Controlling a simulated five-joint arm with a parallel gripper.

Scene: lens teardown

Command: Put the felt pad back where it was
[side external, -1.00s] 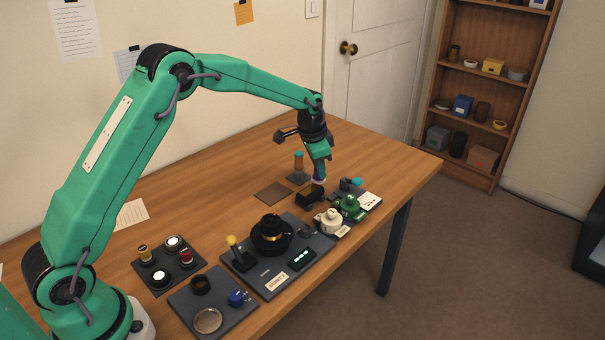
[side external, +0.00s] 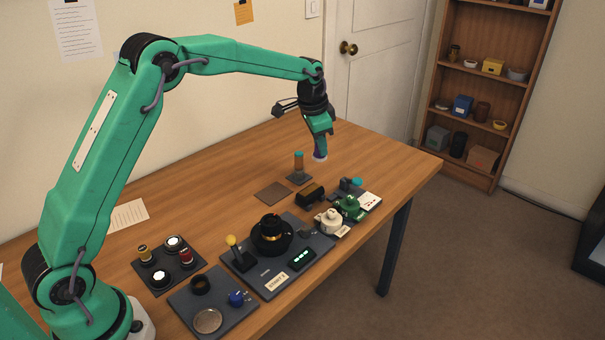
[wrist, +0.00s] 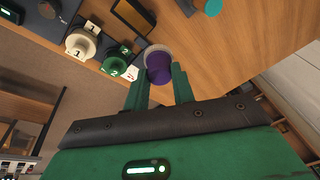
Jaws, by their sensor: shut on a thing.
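My gripper (side external: 320,143) is shut on a purple round piece with a pale grey rim (side external: 320,155) and holds it above the table's far part. In the wrist view the purple piece (wrist: 159,68) sits between the two green fingers; I cannot tell whether it is the felt pad. A flat brown square (side external: 273,193) lies on the bare wood.
A post with a teal top (side external: 299,166) stands left of my gripper. Cream (side external: 329,222) and green (side external: 350,207) knobs are along the front edge. A dark board with a black ring (side external: 271,235) is nearer my base. Bare wood lies behind.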

